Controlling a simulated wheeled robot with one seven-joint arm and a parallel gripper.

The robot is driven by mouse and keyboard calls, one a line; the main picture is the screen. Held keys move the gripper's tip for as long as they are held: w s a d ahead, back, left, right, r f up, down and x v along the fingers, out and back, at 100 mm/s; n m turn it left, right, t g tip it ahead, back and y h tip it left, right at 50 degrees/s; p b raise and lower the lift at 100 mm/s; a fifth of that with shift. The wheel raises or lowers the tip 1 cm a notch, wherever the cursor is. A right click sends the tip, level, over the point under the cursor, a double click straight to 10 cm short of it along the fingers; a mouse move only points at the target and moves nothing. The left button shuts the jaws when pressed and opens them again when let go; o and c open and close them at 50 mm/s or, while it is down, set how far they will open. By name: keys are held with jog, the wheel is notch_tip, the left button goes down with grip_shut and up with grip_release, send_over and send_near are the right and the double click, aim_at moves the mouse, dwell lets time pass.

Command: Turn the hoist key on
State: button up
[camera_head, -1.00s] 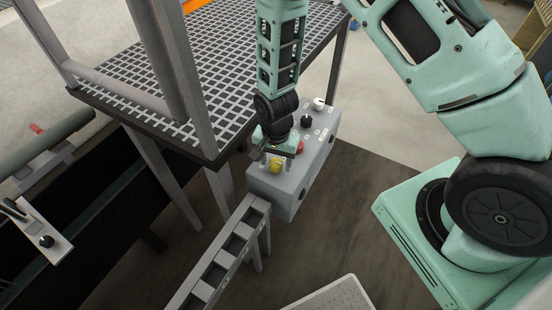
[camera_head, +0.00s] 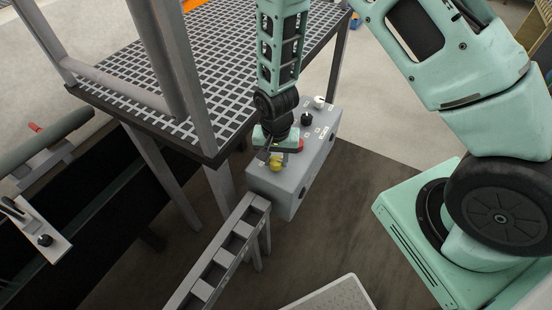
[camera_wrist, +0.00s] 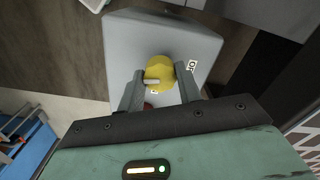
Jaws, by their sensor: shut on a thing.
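The hoist key shows as a yellow round knob with a pale raised bar (camera_wrist: 158,70) on the end of a grey control box (camera_wrist: 122,45). In the head view the yellow key (camera_head: 276,164) sits at the near end of the box (camera_head: 297,180). My gripper (camera_wrist: 161,76) is shut on the key, with one finger on each side of it. In the head view my gripper (camera_head: 272,156) points down over the key and partly hides it.
A red button (camera_head: 299,145), a black knob (camera_head: 306,120) and a white knob (camera_head: 319,102) are farther along the box. A grating platform (camera_head: 190,85) with metal posts stands left. A ladder-like metal rail (camera_head: 222,252) runs close to the box's near end.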

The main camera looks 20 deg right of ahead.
aim_at(276, 160)
jog(key=n+b, duration=0.1)
jog(key=n, duration=0.3)
jog(key=shift+n, duration=0.3)
jog(key=n+b, duration=0.1)
jog(key=n, duration=0.2)
jog(key=shift+n, duration=0.4)
jog(key=n, duration=0.3)
jog(key=shift+b, duration=0.35)
jog(key=shift+n, duration=2.1)
jog(key=o, duration=1)
jog(key=shift+r, duration=0.15)
notch_tip(276, 160, up, 17)
jog(key=shift+r+b, duration=0.1)
jog(key=shift+b, duration=0.45)
